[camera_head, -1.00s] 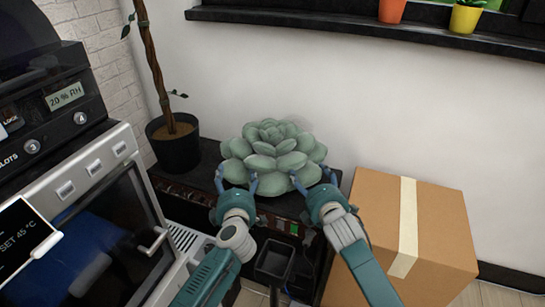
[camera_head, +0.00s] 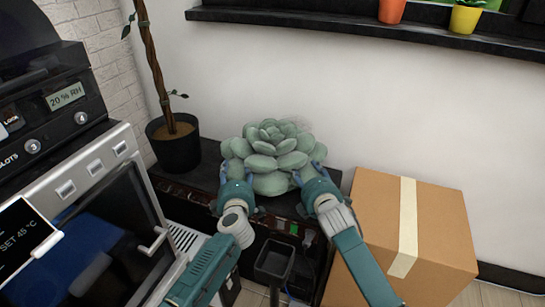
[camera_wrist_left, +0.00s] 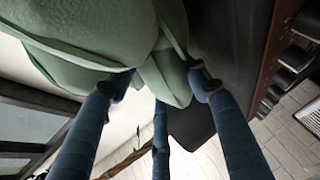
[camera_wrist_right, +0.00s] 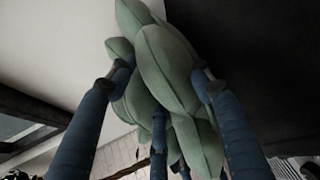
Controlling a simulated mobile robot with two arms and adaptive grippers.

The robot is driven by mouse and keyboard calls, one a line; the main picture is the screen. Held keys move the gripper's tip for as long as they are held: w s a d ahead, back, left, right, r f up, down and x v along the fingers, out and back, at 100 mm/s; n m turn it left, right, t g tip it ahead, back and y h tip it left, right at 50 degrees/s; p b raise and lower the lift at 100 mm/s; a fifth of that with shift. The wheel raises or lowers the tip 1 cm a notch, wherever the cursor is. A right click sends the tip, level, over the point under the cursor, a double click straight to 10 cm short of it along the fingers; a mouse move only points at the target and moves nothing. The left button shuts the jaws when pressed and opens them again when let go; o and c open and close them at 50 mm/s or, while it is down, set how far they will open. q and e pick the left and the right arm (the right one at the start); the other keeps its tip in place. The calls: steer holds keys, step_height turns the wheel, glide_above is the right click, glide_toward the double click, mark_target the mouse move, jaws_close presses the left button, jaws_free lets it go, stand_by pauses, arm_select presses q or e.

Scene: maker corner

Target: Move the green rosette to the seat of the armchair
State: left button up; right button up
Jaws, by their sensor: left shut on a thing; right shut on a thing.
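The green rosette (camera_head: 268,150), a succulent-shaped plush with thick pale-green petals, is at the black bench against the wall. My left gripper (camera_head: 236,176) is shut on its lower left petals, and my right gripper (camera_head: 309,174) is shut on its lower right petals. In the left wrist view the rosette (camera_wrist_left: 165,75) lies between my blue fingers. In the right wrist view the petals of the rosette (camera_wrist_right: 165,75) are between the fingers too. Whether its underside touches the bench is hard to tell. No armchair is in view.
The black bench (camera_head: 205,172) holds a potted plant (camera_head: 174,150) at left. A cardboard box (camera_head: 440,225) stands close to the right of it. An oven-like machine (camera_head: 120,215) is close on the left. A windowsill (camera_head: 340,28) with two small pots runs above.

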arm_select(q)
steer(key=shift+c, duration=0.5)
arm_select(e)
steer(key=shift+d+f, duration=0.1)
steer(key=shift+f, duration=0.1)
arm_select(q)
steer(key=shift+r, duration=0.25)
arm_select(e)
steer(key=shift+r, duration=0.2)
